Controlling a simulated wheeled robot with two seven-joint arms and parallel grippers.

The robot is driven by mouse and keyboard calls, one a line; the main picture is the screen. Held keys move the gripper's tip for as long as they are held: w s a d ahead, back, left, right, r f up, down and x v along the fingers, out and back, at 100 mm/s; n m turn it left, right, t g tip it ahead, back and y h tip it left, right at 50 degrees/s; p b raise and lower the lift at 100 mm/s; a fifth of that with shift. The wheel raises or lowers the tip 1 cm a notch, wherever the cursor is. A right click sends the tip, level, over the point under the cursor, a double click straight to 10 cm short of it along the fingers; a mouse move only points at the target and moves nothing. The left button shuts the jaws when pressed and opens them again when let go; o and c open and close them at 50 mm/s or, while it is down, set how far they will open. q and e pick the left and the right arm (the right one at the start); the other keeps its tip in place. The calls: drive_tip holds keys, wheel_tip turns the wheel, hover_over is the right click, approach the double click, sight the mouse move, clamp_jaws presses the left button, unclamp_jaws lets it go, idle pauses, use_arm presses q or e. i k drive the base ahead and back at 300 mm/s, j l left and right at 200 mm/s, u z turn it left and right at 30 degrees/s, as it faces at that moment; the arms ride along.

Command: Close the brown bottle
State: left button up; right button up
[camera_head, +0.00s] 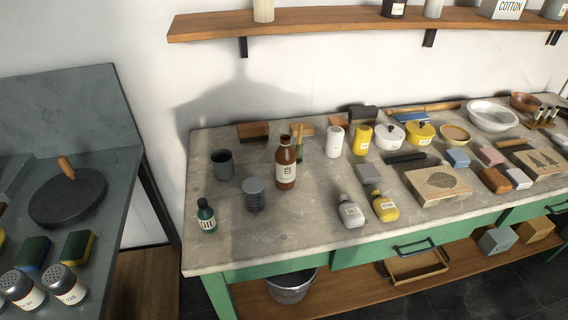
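The brown bottle (286,170) stands upright on the stone-topped table, left of the table's middle. It has a pale label with a dark mark and a narrow brown neck. I cannot tell from here whether a cap sits on its mouth, and I cannot make out a loose cap near it. Neither of my grippers is in view.
Close around the bottle are a dark ribbed jar (254,194), a grey cup (222,164), a green oil bottle (206,217) and a white canister (334,141). The tabletop (290,228) is bare in front. A wooden shelf (330,22) hangs above.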

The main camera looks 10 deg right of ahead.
sight(285, 155)
drive_tip(key=l+z, duration=0.1)
drive_tip(key=z, duration=1.35)
drive_tip(key=i+l, duration=0.3)
drive_tip(key=l, duration=0.2)
drive_tip(key=i+l, duration=0.3)
drive_tip(key=l, duration=0.2)
drive_tip(key=i+l+z, duration=0.1)
drive_tip(key=i+l, duration=0.2)
drive_tip(key=l, duration=0.15)
